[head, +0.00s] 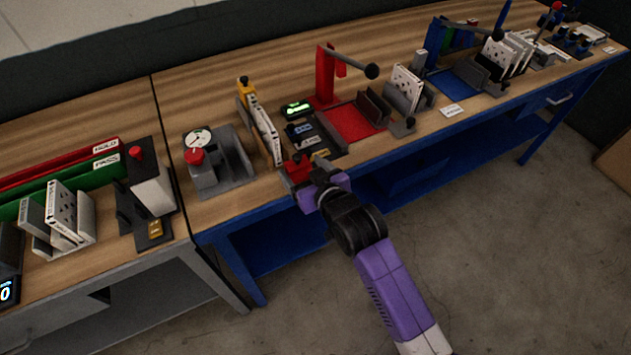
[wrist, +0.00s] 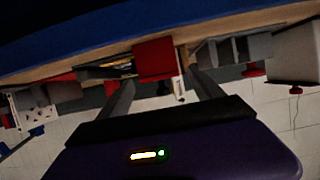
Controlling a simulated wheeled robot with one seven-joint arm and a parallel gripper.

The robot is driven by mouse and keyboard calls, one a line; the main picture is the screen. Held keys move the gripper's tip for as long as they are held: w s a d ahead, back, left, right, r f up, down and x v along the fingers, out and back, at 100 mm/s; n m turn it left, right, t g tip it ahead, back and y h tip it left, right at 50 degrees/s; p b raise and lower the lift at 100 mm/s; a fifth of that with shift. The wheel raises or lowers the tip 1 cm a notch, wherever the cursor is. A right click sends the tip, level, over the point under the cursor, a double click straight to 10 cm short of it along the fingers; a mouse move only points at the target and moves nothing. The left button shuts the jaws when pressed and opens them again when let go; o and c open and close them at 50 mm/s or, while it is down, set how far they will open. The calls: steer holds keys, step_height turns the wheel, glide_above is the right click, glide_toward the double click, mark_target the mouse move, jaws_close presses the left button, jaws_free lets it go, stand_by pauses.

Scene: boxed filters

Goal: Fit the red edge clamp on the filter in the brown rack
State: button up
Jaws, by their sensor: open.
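A red block-like part (head: 297,167), which looks like the red edge clamp, is at the front edge of the blue-framed bench. My gripper (head: 309,181) is right at it, reaching in from the front. In the wrist view the red clamp (wrist: 155,58) shows between and beyond the fingertips of my open gripper (wrist: 163,84); I cannot tell whether they touch it. A white filter (head: 267,134) stands upright in a narrow holder left of the clamp, with a yellow clamp-like part (head: 243,90) at its back end. I cannot make out for certain which rack is the brown one.
A grey fixture with a dial gauge (head: 198,138) stands left of the filter. A red lever press (head: 326,75) and a grey rack with a filter (head: 407,88) stand to the right. Small dark labelled blocks (head: 300,130) lie behind the clamp. The bench's back strip is clear.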

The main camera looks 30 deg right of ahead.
steer(key=v, duration=0.8)
steer(key=shift+s+r+b, duration=0.15)
steer(key=shift+s+b, duration=0.2)
steer(key=shift+b, duration=0.1)
steer(key=s+f, duration=0.3)
steer(key=s, duration=1.6)
steer(key=s+r+t, duration=0.1)
steer(key=s+r, duration=0.6)
steer(key=s, duration=0.6)
steer(key=shift+s+r, duration=0.15)
steer(key=shift+s, duration=0.15)
